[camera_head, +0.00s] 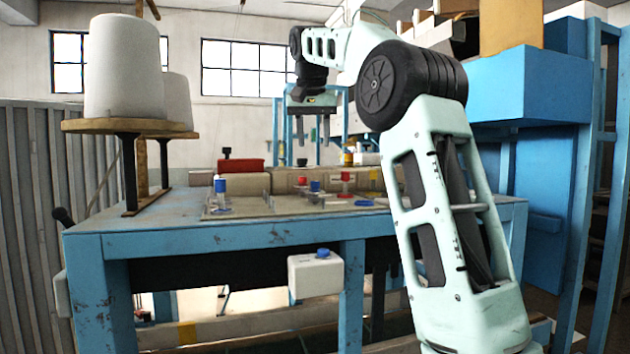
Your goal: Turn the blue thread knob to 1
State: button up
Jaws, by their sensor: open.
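Several blue parts are in view, and I cannot tell for certain which is the thread knob. A small blue knob (323,253) sits on top of a white box (316,276) at the table's front edge. Other blue pieces stand on the table: a blue-topped piece (219,185) at the left and a blue cap (315,186) near the middle. No number marks are readable. My gripper (313,138) points down, open and empty, in the air above the table's middle, apart from all of these.
The blue table (240,237) carries a clear plate with small red, blue and yellow parts. A red block (240,166) stands behind. Large white thread cones (124,68) rest on a raised wooden board at the left. A blue cabinet (530,87) stands at the right.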

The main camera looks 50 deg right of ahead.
aim_at(315, 186)
jog(key=x, duration=1.1)
jog(key=shift+w+f+p, duration=0.1)
jog(key=shift+p, duration=0.2)
jog(key=shift+c, duration=0.3)
grip_shut()
